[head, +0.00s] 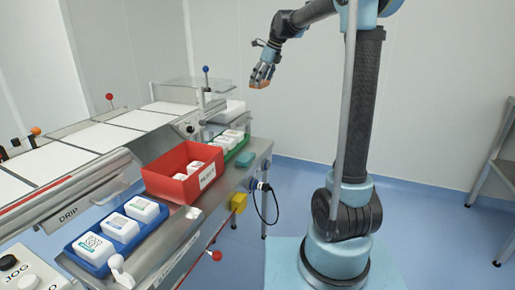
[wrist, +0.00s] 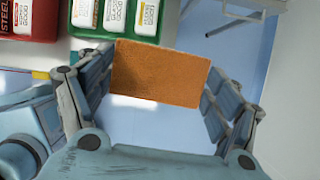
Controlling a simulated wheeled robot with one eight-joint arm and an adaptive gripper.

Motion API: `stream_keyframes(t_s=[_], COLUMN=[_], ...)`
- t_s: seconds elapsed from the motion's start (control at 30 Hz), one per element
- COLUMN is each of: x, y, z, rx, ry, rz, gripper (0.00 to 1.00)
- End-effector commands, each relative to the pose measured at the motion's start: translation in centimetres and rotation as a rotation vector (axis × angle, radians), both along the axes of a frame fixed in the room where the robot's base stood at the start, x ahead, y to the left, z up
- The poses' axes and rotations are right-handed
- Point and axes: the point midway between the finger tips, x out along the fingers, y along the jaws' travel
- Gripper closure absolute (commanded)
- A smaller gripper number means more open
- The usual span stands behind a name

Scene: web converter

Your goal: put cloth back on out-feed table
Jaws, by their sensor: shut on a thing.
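My gripper (head: 263,75) is raised in the air, above and behind the out-feed table (head: 190,222) in the head view. It is shut on a flat orange-brown rectangular piece, the cloth (wrist: 160,73), which spans between the two fingers in the wrist view. Only a small orange patch of the cloth (head: 261,85) shows in the head view. The cloth is apart from the table. The metal out-feed table runs along the machine's right side and carries trays.
A red bin (head: 165,187) stands mid-table, with a blue tray (head: 88,262) of white packs in front and a green tray (head: 238,149) behind. A small teal item (head: 245,158) lies near the far right edge. A yellow box and cable hang at the side.

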Motion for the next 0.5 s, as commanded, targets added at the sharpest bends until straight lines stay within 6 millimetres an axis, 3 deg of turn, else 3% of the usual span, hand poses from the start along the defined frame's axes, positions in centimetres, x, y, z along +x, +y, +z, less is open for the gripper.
stream_keyframes(t_s=[0.17,0.27,0.37,0.5], x=[-0.1,-0.1,-0.2,-0.7], y=[0.6,0.8,0.9,0.9], z=[-0.1,-1.2,-3.6,-8.5], rx=[0.0,-0.004,-0.011,-0.027], ry=[0.0,0.002,0.005,0.012], rz=[0.007,0.013,0.024,0.043], gripper=[0.43,0.43,0.43,0.43])
